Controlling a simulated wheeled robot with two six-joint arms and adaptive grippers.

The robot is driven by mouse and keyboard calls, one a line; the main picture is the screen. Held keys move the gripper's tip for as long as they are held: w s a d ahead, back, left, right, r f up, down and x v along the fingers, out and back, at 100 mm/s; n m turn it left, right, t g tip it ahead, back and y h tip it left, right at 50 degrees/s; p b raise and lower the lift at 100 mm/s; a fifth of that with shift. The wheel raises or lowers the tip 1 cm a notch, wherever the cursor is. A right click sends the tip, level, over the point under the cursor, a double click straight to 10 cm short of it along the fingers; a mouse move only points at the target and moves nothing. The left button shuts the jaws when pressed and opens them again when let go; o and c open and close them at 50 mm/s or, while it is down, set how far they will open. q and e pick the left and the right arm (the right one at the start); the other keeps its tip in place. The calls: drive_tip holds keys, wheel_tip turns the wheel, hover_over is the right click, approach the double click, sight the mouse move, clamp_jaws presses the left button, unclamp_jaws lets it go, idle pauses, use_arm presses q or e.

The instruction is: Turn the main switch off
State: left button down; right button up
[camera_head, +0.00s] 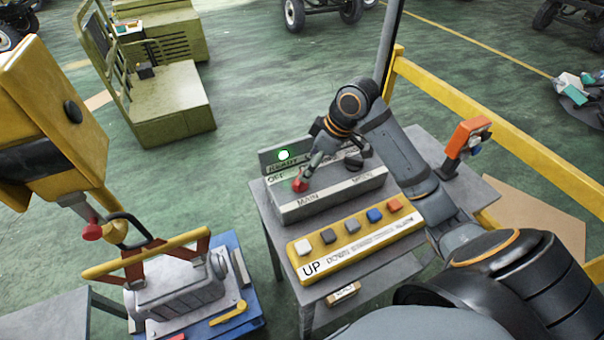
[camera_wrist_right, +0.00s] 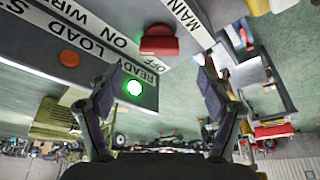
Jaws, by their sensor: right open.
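The main switch is a red knob (camera_head: 300,184) at the left end of a grey control box (camera_head: 330,198), above the word MAIN. In the right wrist view the red knob (camera_wrist_right: 158,40) lies ahead between the fingers, with ON and OFF lettering on its left side; which mark it points to I cannot tell. My right gripper (camera_head: 314,160) hangs over the box close to the knob, partly covering the panel. In its wrist view the gripper (camera_wrist_right: 157,72) is open, fingers spread to either side, with nothing between the tips. My left gripper is not in view.
A green lamp (camera_head: 284,155) glows by READY. A dark mode knob (camera_head: 353,160) sits right of my gripper. A yellow button box (camera_head: 355,240) lies in front on the grey table (camera_head: 480,190). A yellow hoist (camera_head: 50,120) hangs at left; a yellow rail (camera_head: 490,125) runs behind.

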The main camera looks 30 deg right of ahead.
sight(300, 182)
drive_tip(key=x, duration=0.6)
drive_tip(key=shift+w+a+f, duration=0.1)
drive_tip(key=shift+w+f, duration=0.05)
drive_tip(key=shift+f, duration=0.15)
drive_tip(key=shift+p, duration=0.3)
drive_tip(key=c, duration=1.2)
